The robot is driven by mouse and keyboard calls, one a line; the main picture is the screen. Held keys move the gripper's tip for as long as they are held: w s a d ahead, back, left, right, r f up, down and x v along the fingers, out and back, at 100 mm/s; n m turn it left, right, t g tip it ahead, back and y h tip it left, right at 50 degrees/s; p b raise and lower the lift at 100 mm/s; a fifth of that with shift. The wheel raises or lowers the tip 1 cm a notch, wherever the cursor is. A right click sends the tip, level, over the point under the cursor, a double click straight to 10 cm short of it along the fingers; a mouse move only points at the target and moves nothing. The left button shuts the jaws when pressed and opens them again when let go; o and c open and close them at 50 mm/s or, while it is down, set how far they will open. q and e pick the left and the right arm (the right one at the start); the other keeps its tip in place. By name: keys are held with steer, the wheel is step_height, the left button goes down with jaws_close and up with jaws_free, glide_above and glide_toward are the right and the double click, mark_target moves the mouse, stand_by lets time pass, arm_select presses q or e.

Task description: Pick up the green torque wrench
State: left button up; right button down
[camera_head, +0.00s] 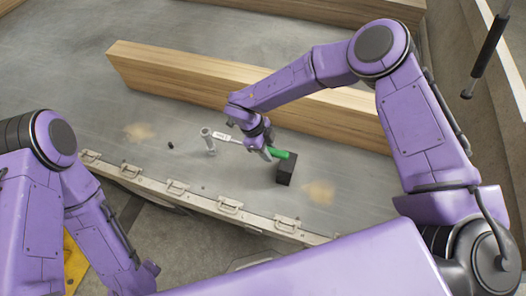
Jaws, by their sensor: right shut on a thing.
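The torque wrench has a green handle (279,153) and a pale shaft and head that show to the left of my right gripper, near a grey upright post. My right gripper (268,152) is shut on the wrench beside the green handle. The green end lies over or against a black block (286,170); I cannot tell if it touches. My left arm comes in at the lower left, and its gripper cannot be made out.
The grey post (208,141) stands on the metal trailer bed (185,118). Long wooden beams (165,72) lie behind. A small dark piece (170,145) lies on the left. The bed's front edge (205,203) carries several metal latches. The bed between post and edge is clear.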

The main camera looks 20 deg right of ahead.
steer(key=s+a+r+b, duration=0.5)
steer(key=s+a+r, duration=0.4)
steer(key=a+r, duration=0.1)
steer(key=shift+s+a+r, duration=0.15)
steer(key=shift+s+r, duration=0.25)
steer(key=shift+r, duration=0.35)
steer(key=shift+w+f, duration=0.1)
